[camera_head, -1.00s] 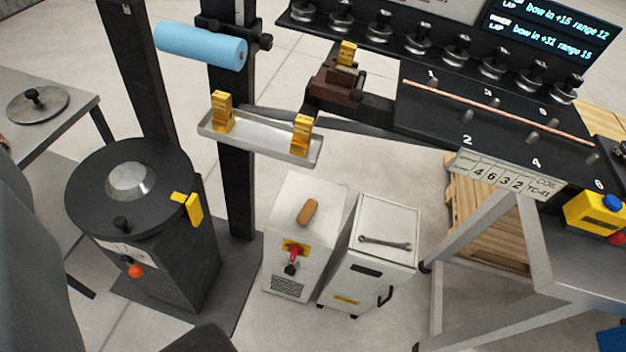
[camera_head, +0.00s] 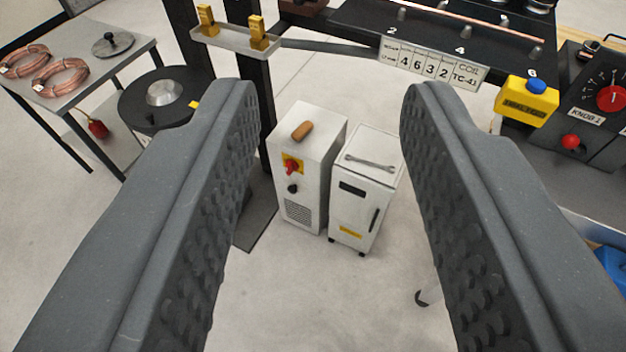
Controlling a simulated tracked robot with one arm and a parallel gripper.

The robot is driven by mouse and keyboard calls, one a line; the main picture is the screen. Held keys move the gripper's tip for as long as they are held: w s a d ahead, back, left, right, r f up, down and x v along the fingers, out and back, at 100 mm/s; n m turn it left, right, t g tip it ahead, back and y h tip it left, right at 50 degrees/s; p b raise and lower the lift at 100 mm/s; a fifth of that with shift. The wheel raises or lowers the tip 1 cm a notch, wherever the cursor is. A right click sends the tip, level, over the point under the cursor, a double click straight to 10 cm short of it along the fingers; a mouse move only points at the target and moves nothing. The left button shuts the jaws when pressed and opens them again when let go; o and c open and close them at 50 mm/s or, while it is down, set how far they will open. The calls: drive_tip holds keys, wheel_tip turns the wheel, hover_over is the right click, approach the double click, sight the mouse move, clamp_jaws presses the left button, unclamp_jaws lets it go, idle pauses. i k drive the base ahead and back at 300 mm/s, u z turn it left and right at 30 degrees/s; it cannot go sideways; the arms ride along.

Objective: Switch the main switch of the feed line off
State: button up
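A red rotary switch (camera_head: 291,167) on a yellow plate sits on the front of a narrow white cabinet (camera_head: 299,190), in the middle of the view. I take it to be the main switch; its label and exact handle position are too small to read. A black knob (camera_head: 292,188) sits just below it, above a vent grille. My gripper (camera_head: 330,92) is open and empty. Its two grey studded fingers stand wide apart, left and right of the cabinet in the picture. The switch shows between them, apart from both, nearer the left finger.
A wooden-handled item (camera_head: 302,131) lies on the cabinet. A white box (camera_head: 364,190) with a wrench (camera_head: 370,162) on top stands to its right. A black drum (camera_head: 160,100) and a table with copper coils (camera_head: 60,77) are left. A control panel (camera_head: 600,110) is right. The floor in front is clear.

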sight(291, 166)
drive_tip(key=u, duration=0.45)
drive_tip(key=i, duration=0.9)
drive_tip(key=u, duration=0.3)
drive_tip(key=k, duration=1.35)
drive_tip(key=z, duration=0.45)
drive_tip(key=i, duration=0.85)
